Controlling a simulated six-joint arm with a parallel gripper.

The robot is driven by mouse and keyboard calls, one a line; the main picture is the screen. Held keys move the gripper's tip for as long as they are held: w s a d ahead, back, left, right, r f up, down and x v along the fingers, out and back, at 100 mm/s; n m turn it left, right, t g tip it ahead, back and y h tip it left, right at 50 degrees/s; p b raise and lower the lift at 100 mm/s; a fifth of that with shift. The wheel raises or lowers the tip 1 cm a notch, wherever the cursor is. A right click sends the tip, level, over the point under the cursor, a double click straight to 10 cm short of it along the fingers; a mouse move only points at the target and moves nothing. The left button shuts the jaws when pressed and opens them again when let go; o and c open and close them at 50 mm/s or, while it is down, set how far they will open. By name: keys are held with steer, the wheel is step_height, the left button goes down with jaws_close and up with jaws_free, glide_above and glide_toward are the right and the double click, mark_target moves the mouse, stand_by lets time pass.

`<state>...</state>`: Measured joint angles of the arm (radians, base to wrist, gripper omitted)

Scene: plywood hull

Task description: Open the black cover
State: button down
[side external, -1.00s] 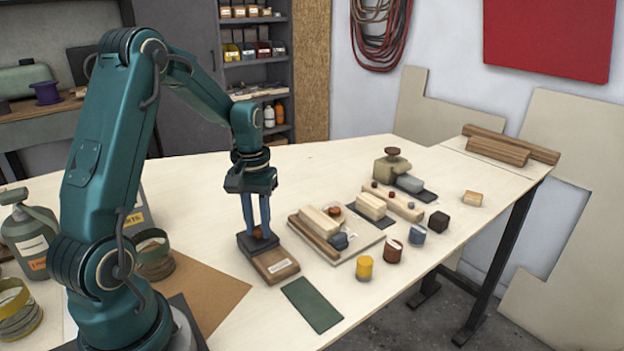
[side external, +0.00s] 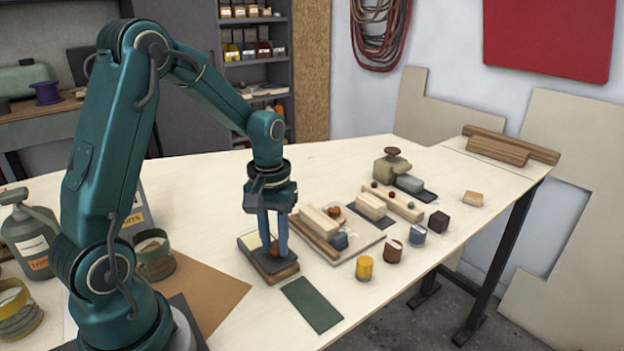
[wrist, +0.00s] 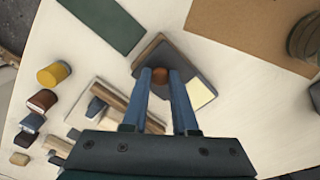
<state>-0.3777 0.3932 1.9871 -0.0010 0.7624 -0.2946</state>
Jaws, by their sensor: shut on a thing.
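The black cover (side external: 270,260) sits on a low wooden box (side external: 284,277) on the table. It lies over the box's front-right part. A cream-coloured area (side external: 250,241) shows at the box's back-left end, beside the cover. A small brown round knob (side external: 274,250) stands on the cover. My gripper (side external: 274,246) points down with its blue fingers shut on the knob. In the wrist view the knob (wrist: 160,83) is between the fingertips, the black cover (wrist: 187,66) is around it, and the cream area (wrist: 201,93) shows at the right.
A dark green mat (side external: 312,304) lies just in front of the box. A board with wooden blocks (side external: 320,220) is close on its right. A yellow cylinder (side external: 364,268) and several small blocks stand farther right. A brown sheet (side external: 205,295) lies to the left.

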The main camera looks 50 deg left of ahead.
mark_target(275, 247)
steer(key=shift+w, duration=0.1)
steer(key=c, duration=0.7)
jaws_free()
steer(key=shift+r, duration=2.6)
